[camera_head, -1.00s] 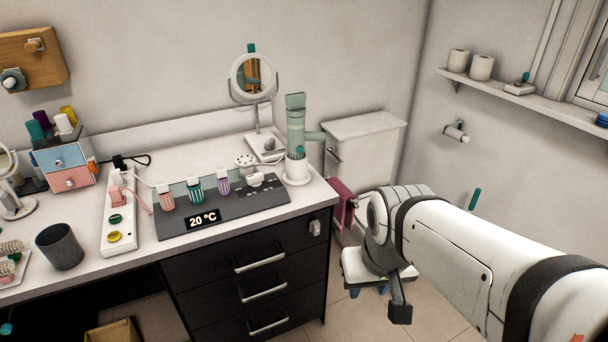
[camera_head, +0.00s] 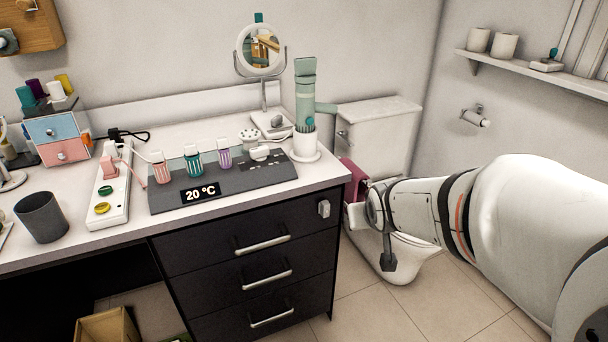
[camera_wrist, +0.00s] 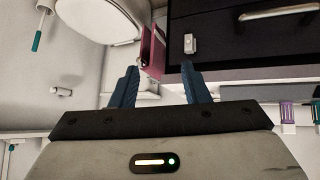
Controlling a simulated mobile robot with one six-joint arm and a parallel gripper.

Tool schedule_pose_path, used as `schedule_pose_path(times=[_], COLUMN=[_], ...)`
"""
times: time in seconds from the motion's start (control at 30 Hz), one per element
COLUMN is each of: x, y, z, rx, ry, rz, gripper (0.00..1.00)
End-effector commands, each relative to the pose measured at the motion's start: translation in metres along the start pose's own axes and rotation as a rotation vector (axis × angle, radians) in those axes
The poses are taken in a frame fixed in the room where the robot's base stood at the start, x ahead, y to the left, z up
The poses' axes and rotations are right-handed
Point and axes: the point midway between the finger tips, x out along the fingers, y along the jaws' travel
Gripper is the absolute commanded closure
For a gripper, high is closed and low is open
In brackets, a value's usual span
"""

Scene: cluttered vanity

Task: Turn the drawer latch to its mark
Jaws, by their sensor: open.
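The drawer latch (camera_head: 323,208) is a small light-grey piece at the right end of the black top drawer front (camera_head: 210,247). It stands roughly upright. In the wrist view, which is turned over, the latch (camera_wrist: 190,44) shows ahead of and a little right of the space between my fingers. My gripper (camera_wrist: 160,68) is open, with two blue fingers apart and nothing between them. It is short of the latch and not touching it. I cannot make out the latch's mark.
The toilet (camera_head: 410,255) stands behind my arm. The countertop (camera_head: 110,232) overhangs the drawers and holds a grey display panel, cup and mirror. Several drawer handles (camera_head: 262,245) stick out.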

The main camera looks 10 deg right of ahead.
Motion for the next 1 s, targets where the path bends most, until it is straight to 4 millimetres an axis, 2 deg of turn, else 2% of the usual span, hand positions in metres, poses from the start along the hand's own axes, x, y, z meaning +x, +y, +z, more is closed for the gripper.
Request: schedule_pose_path(times=[0.03,0.1,0.3,0.4,0.57,0.77,1.0], x=[0.042,0.075,0.157,0.187,0.214,0.223,0.240], y=[0.000,-0.001,-0.014,-0.023,-0.035,-0.043,-0.054], z=[0.010,0.003,-0.004,-0.003,0.003,0.005,-0.016], rx=[-0.006,-0.017,-0.044,-0.050,-0.049,-0.043,-0.044], ry=[0.066,0.173,0.463,0.592,0.745,0.833,0.843], rz=[0.000,-0.012,-0.115,-0.184,-0.290,-0.362,-0.371], gripper=[0.58,0.58,0.58,0.58,0.58,0.58,0.58])
